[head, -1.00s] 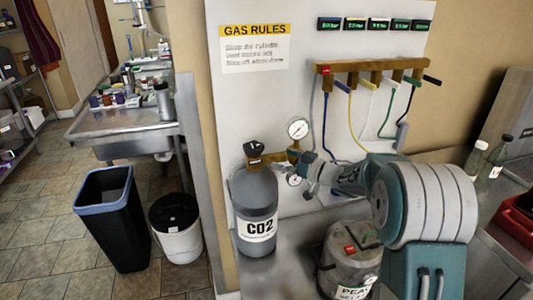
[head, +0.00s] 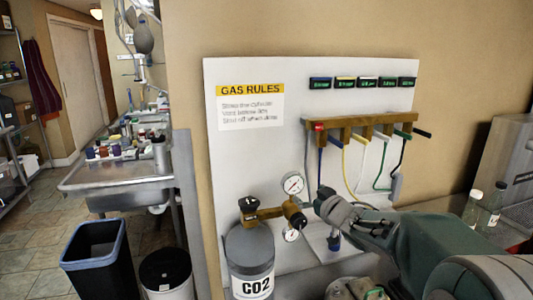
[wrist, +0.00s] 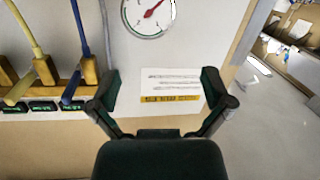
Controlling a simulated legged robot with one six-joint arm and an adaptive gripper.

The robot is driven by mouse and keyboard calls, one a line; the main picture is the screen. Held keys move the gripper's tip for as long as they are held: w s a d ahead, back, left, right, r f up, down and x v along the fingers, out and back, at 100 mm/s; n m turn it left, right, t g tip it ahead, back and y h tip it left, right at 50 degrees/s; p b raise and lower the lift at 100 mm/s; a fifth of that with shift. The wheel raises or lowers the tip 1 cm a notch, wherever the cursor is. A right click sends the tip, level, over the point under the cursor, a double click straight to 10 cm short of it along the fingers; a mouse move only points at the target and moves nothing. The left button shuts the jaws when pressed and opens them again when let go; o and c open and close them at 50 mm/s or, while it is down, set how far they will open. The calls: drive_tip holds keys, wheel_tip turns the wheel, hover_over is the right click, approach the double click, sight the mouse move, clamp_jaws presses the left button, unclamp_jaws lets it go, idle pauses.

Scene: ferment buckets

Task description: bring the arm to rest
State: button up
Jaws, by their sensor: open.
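My arm reaches in from the lower right of the head view. My gripper (head: 328,205) is near the gas board, to the right of the upper gauge (head: 292,183) on the regulator. In the wrist view my gripper (wrist: 160,88) is open, its two dark green fingers apart with nothing between them. The gas rules sign (wrist: 172,88) shows upside down behind the gap. The gauge (wrist: 148,15) is at the top edge there.
The grey CO2 cylinder (head: 250,248) stands left of my gripper with the regulator on it. Bottles (head: 482,208) stand at right. A black bin (head: 100,265) is on the floor at left.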

drive_tip(key=s+d+m+g+h, duration=0.2)
drive_tip(key=s+d+m+h, duration=0.15)
drive_tip(key=s, duration=0.45)
drive_tip(key=s+d+m+g+h, duration=0.1)
drive_tip(key=s+d+m+h, duration=0.3)
drive_tip(key=s, duration=0.5)
drive_tip(key=s+a+f+g, duration=0.2)
drive_tip(key=s+f+g, duration=0.1)
drive_tip(key=s, duration=0.7)
drive_tip(key=s+a+f+g, duration=0.1)
drive_tip(key=s+f+g, duration=0.2)
drive_tip(key=s, duration=0.6)
drive_tip(key=shift+s+a+f+n+g+y, duration=0.3)
drive_tip(key=shift+s+a+f+n+y, duration=0.05)
drive_tip(key=shift+s+f, duration=0.1)
drive_tip(key=shift+w, duration=0.15)
